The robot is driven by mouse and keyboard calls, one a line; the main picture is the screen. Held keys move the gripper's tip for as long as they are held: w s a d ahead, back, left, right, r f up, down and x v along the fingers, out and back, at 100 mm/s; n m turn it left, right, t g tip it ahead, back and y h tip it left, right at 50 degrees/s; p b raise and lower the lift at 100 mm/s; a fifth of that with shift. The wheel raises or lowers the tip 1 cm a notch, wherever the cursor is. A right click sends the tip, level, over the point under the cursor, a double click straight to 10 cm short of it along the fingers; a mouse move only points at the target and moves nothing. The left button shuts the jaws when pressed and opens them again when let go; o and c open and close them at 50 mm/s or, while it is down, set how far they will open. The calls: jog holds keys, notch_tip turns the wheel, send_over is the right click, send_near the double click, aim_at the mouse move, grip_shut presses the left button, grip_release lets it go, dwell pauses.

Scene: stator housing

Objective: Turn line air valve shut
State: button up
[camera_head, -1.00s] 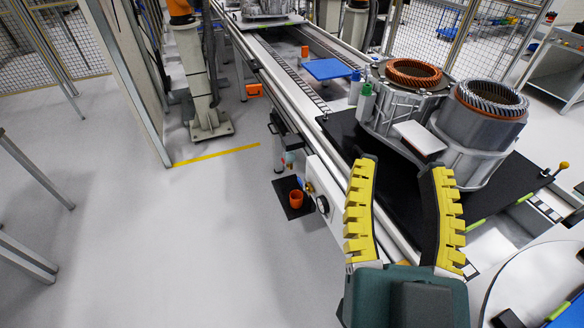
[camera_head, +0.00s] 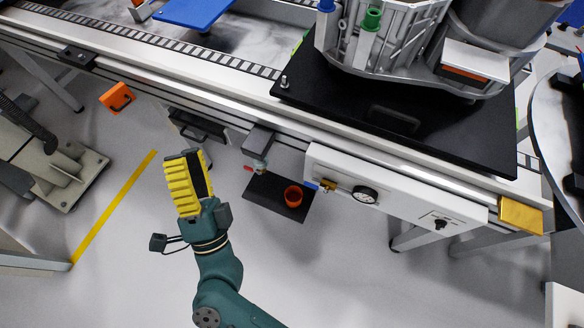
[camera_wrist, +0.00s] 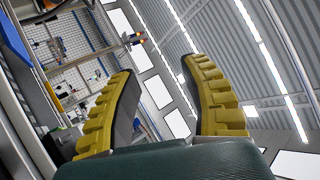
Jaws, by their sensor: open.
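A small valve-like fitting with a red handle (camera_head: 250,168) hangs under a grey block at the conveyor's front edge. Right of it, a brass fitting (camera_head: 328,186) with a blue piece at its left is on a white panel, beside a round gauge (camera_head: 365,194). I cannot tell which one is the line air valve. My gripper (camera_head: 183,158) is left of both, apart from them and seen from the side. In the wrist view my gripper (camera_wrist: 163,74) is open and empty, its yellow fingers spread towards the ceiling. Neither fitting shows there.
The conveyor rail (camera_head: 230,95) runs along the back above the fittings. An orange cup (camera_head: 293,196) stands on a dark mat (camera_head: 262,197) below. A black plate (camera_head: 420,130) carries the stator housing (camera_head: 385,45) at upper right.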

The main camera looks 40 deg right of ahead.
jog(key=s+d+f+m+g+h+b, duration=0.1)
jog(key=d+f+m+g+h, duration=0.15)
jog(key=f, duration=0.45)
jog(key=s+d+f+m+g+h, duration=0.1)
jog(key=s+f+m+g, duration=0.15)
jog(key=f, duration=0.45)
jog(key=m+g+h+b, duration=0.15)
jog(key=m+g, duration=0.25)
jog(key=g, duration=0.7)
send_near(310, 187)
jog(key=b+x, duration=0.5)
jog(key=x, duration=0.5)
jog(key=shift+d+f, duration=0.15)
jog(key=shift+d, duration=0.15)
grip_shut()
